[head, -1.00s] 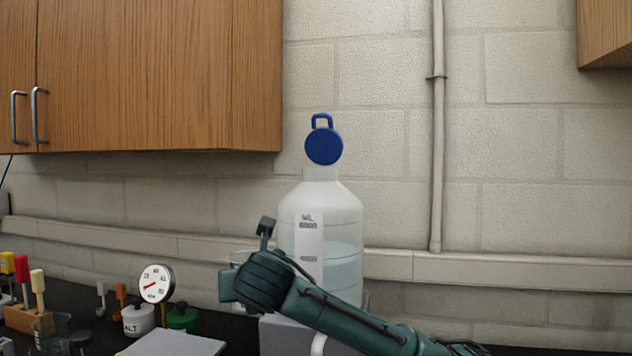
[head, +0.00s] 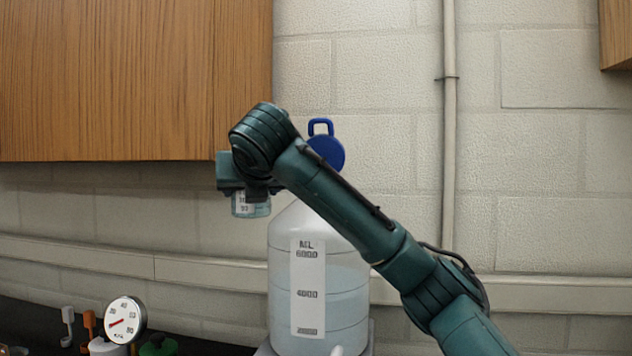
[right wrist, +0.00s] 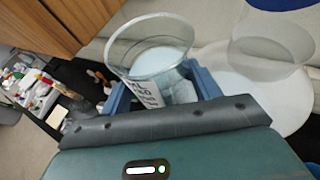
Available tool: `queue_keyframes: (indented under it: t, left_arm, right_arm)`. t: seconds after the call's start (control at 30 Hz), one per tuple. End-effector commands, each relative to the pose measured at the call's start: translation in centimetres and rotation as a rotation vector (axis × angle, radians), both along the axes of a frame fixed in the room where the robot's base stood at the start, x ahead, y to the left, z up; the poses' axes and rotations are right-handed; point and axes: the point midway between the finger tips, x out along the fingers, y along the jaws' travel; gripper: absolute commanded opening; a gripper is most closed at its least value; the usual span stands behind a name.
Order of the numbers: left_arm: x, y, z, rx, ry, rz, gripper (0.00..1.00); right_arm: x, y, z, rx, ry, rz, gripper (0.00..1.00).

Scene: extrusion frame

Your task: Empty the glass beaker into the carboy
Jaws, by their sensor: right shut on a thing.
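My right gripper (head: 240,188) is shut on the glass beaker (head: 251,207), which hangs upright below it, left of the carboy's shoulder and raised well above the bench. In the right wrist view the beaker (right wrist: 150,62) sits between the blue fingers (right wrist: 165,88) and holds pale liquid. The large carboy (head: 318,290), with a millilitre scale and bluish liquid inside, stands in the middle. Its blue cap (head: 326,153) is tipped up, and my arm hides its neck in the head view. The carboy's open mouth (right wrist: 272,42) shows at the right in the right wrist view. My left gripper is not in view.
A dial gauge (head: 125,320) and small coloured items stand on the dark bench at lower left. A wooden cabinet (head: 135,85) hangs on the wall at upper left, near the raised gripper. A vertical pipe (head: 449,130) runs up the wall at right.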

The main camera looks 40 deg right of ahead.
Motion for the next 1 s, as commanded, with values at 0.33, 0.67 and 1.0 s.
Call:
queue_keyframes:
  t: [0.33,0.67,1.0]
  left_arm:
    - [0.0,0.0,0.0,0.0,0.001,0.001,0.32]
    - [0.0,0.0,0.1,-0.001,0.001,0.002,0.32]
    - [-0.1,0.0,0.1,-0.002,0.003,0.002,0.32]
  right_arm:
    - [-0.1,0.0,0.3,0.004,-0.005,0.0,0.37]
    - [-0.3,-0.6,0.7,0.1,-0.032,-0.001,0.37]
    - [-0.7,-1.9,1.8,0.305,-0.09,-0.002,0.37]
